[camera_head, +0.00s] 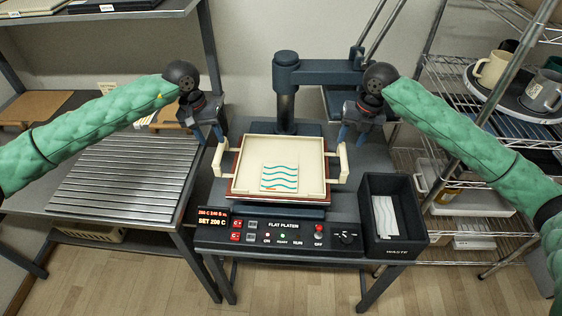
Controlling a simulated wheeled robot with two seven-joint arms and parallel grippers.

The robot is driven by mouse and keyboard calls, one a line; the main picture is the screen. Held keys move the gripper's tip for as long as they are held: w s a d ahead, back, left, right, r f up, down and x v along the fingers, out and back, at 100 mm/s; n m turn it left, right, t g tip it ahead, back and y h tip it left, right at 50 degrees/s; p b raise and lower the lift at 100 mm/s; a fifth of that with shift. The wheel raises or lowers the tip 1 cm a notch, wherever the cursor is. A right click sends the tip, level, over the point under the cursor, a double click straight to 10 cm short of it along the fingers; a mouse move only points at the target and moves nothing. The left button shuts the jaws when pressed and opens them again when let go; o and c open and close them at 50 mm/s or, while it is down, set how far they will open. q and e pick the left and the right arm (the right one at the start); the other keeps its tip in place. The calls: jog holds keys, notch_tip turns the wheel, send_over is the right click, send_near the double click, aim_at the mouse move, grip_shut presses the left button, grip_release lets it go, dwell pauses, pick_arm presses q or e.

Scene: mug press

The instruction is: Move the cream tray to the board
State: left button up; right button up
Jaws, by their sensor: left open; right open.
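The cream tray (309,163) sits on the flat platen of the press, with a handle on its left and another on its right. A sheet with teal wavy lines (280,178) lies in it. My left gripper (211,138) is open just above the left handle, and my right gripper (352,138) is open just above the right handle. Whether either touches its handle I cannot tell. A grey slatted surface (120,180) is on the table to the left, with a flat brown board (33,107) behind it. Which of these is the task's board is unclear.
The press arm and post (287,95) stand behind the tray. A control panel (290,237) is in front. A black waste bin (395,240) holding pale sheets stands at the right. A wire rack with mugs (492,68) is at the far right. The slatted surface is clear.

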aim_at(218, 151)
pick_arm(q)
jog(key=shift+s+d+f, duration=0.1)
jog(key=shift+d+f, duration=0.15)
jog(key=shift+f, duration=0.95)
jog(key=shift+d+f, duration=0.2)
jog(key=shift+f, duration=1.05)
jog(key=shift+s+d+f, duration=0.1)
jog(key=shift+d+f, duration=0.15)
jog(key=shift+f, duration=0.95)
pick_arm(e)
jog(key=shift+a+f, duration=0.25)
jog(key=shift+f, duration=0.95)
jog(key=shift+a+f, duration=0.25)
jog(key=shift+f, duration=0.95)
jog(key=shift+a+f, duration=0.25)
jog(key=shift+f, duration=0.95)
pick_arm(q)
grip_shut()
pick_arm(e)
grip_shut()
pick_arm(q)
jog(key=shift+w, duration=0.1)
